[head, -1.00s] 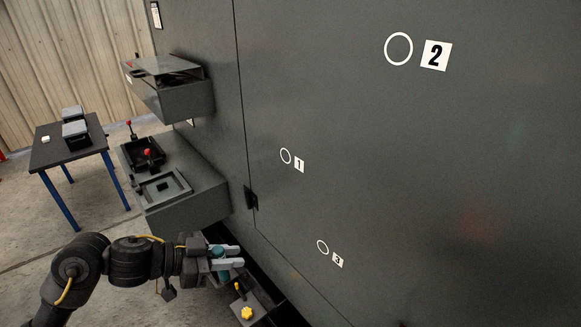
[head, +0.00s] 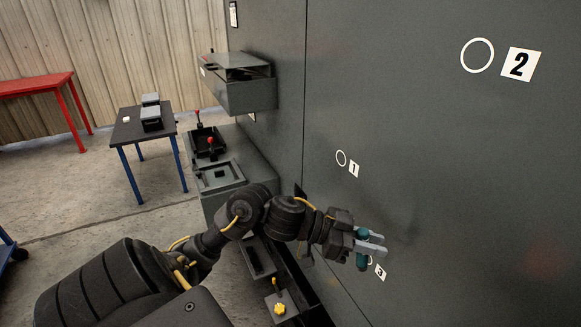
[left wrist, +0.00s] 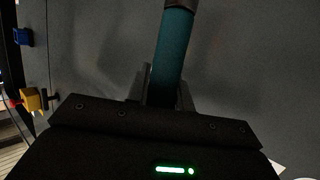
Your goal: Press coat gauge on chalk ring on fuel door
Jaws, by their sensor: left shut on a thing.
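My left gripper (head: 371,243) is shut on the coat gauge (head: 362,250), a teal cylinder with a dark end. In the left wrist view the gauge (left wrist: 173,48) rises from between the fingers. The grey panel (head: 440,180) carries several chalk rings. The ring by label 2 (head: 477,56) is high, and the ring by label 1 (head: 341,157) is in the middle. The ring by label 3 is low and mostly hidden behind the gripper and gauge; its label (head: 380,272) shows. The gauge is close to the panel there; I cannot tell whether it touches. My right gripper is not in view.
A grey open box (head: 248,93) juts from the panel at the left. Below it is a ledge with red-knobbed levers (head: 210,141). A yellow knob (head: 279,308) sits low by the panel. A small dark table (head: 130,128) and a red table (head: 38,84) stand farther back.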

